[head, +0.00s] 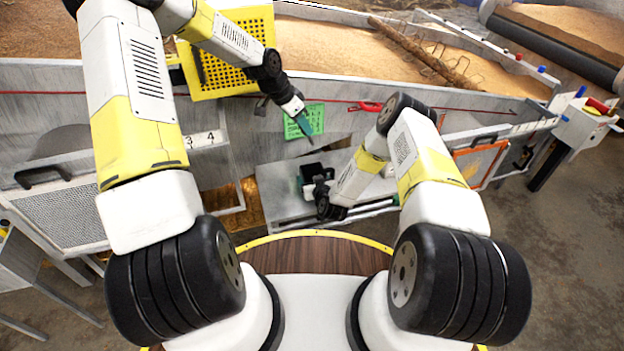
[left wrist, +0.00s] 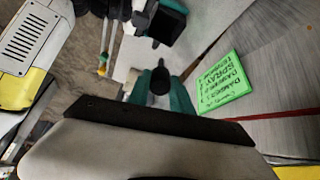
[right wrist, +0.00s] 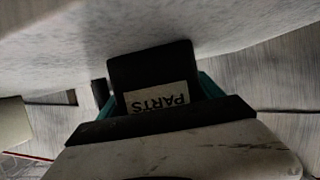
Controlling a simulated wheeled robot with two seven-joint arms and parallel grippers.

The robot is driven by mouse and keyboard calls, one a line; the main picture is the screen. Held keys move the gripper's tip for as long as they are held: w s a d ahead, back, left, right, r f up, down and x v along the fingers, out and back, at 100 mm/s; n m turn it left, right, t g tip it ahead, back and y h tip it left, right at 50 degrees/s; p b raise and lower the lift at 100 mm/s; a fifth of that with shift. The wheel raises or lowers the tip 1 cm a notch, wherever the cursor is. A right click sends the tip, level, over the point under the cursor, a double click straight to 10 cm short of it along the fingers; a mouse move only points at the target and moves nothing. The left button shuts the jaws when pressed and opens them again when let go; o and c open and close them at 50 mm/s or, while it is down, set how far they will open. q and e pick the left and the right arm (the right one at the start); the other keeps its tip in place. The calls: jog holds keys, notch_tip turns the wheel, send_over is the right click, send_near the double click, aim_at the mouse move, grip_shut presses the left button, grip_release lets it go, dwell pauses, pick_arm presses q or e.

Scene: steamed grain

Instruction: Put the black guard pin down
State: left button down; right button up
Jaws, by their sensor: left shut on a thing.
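My left gripper (head: 305,125) is in front of the grey machine wall, its teal fingers pointing down and to the right. In the left wrist view, its fingers (left wrist: 160,92) are shut on the small black guard pin (left wrist: 160,80). The pin is too small to make out in the head view. My right gripper (head: 323,192) is lower, over the grey shelf. In the right wrist view, its teal fingers (right wrist: 155,98) stand wide apart on either side of a black box (right wrist: 150,68) labelled PARTS. I cannot tell whether they press on it. The box also shows in the left wrist view (left wrist: 165,22).
A green sign (head: 304,121) is on the machine wall behind my left gripper. The grey shelf (head: 275,188) lies below. A yellow perforated panel (head: 228,68) hangs at upper left. A red-handled item (head: 368,106) is on the wall. Grain (head: 350,50) fills the trough behind.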

jog(key=c, duration=0.5)
pick_arm(q)
jog(key=w+d+f+g+y, duration=0.2)
jog(key=w+d+f+y, duration=0.1)
jog(key=d+f, duration=0.3)
send_over(319, 164)
jog(key=s, duration=0.4)
notch_tip(319, 164, down, 11)
jog(key=shift+f, duration=0.1)
jog(key=shift+f, duration=0.55)
jog(key=c, duration=1.1)
grip_release()
jog(key=shift+c, duration=0.2)
